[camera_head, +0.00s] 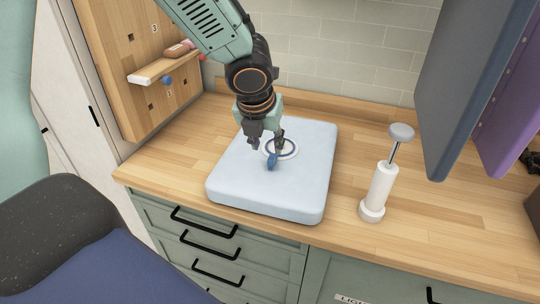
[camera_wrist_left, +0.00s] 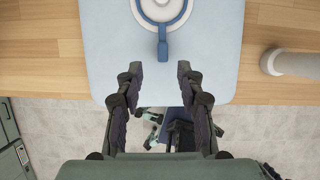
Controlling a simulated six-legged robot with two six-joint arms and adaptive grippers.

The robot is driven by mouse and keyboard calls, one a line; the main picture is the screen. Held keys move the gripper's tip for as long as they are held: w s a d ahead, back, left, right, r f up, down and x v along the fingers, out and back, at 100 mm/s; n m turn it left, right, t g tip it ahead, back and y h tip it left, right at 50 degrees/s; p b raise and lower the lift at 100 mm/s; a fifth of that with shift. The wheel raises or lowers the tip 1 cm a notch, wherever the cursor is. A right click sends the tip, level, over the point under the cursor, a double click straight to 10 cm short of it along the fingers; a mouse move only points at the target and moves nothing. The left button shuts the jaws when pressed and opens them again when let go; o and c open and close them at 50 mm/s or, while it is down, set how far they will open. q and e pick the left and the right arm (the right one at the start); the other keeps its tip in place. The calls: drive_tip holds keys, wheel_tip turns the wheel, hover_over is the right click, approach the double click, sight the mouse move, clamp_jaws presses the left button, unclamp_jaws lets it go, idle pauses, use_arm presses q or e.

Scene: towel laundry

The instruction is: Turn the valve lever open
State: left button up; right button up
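The valve is a round white disc with a blue ring (camera_head: 287,148) and a blue lever (camera_head: 272,161), on top of a pale blue slab (camera_head: 235,185) on the counter. My left gripper (camera_head: 266,139) hangs over the slab beside the lever, partly covering the disc. In the left wrist view the lever (camera_wrist_left: 163,48) points toward the gripper and lies ahead of the gap between the fingertips (camera_wrist_left: 159,70). The fingers are spread apart with nothing between them. My right gripper is not in view.
A white pump-like cylinder with a grey knob (camera_head: 379,188) stands right of the slab. A wooden pegboard with a small shelf (camera_head: 165,66) is at back left. Dark grey (camera_head: 470,80) and purple (camera_head: 513,95) panels hang at right. Bare counter (camera_head: 440,220) lies at the front right.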

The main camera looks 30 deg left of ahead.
sight(272, 157)
use_arm(q)
drive_tip(key=x, duration=0.1)
drive_tip(key=b+x, duration=0.1)
drive_tip(key=x, duration=0.3)
drive_tip(key=shift+w+d+f+b, duration=0.2)
drive_tip(key=shift+w+b, duration=0.05)
drive_tip(key=shift+b, duration=0.15)
drive_tip(key=shift+a+f, duration=0.3)
drive_tip(key=shift+d+r, duration=0.15)
drive_tip(key=shift+d, duration=0.15)
drive_tip(key=shift+c, duration=0.2)
drive_tip(key=shift+w, duration=0.1)
drive_tip(key=c, duration=0.3)
drive_tip(key=shift+a, duration=0.2)
drive_tip(key=c, duration=0.3)
drive_tip(key=shift+d, duration=0.1)
clamp_jaws()
